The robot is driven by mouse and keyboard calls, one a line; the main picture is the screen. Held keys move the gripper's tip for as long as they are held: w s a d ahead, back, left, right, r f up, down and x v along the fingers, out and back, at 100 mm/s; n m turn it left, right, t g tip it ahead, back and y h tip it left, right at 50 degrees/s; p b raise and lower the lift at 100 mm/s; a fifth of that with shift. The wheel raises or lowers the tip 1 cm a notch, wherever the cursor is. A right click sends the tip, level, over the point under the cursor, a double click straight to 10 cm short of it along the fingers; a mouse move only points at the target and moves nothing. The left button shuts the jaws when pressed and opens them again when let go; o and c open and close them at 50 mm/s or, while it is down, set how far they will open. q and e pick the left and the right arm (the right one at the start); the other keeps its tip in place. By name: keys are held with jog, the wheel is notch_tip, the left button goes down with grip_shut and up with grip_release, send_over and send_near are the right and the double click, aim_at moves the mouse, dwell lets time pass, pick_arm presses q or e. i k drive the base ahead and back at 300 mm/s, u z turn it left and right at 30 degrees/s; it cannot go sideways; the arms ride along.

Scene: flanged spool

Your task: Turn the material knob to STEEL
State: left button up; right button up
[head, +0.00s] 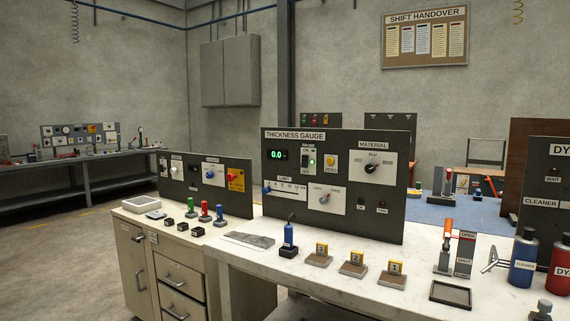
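The material knob (371,168) is a dark round knob on a white plate under the MATERIAL label (373,145). It sits at the upper right of the dark THICKNESS GAUGE panel (335,222). ALU is printed above the knob. A small reddish mark shows on the knob's right side; I cannot tell exactly where the knob points. I cannot read any STEEL marking at this size. Neither of my grippers is in view, and nothing touches the knob.
On the same panel are a green display (277,155), a yellow button (331,162), a limit slider (284,190) and a lock knob (325,198). A blue probe (289,236) and several numbered blocks stand on the bench in front. Bottles (523,258) stand at right.

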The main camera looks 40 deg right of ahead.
aim_at(369, 169)
jog(key=u, duration=0.15)
jog(key=i, duration=1.55)
jog(key=z, duration=1.3)
jog(key=i, duration=0.75)
jog(key=z, duration=0.8)
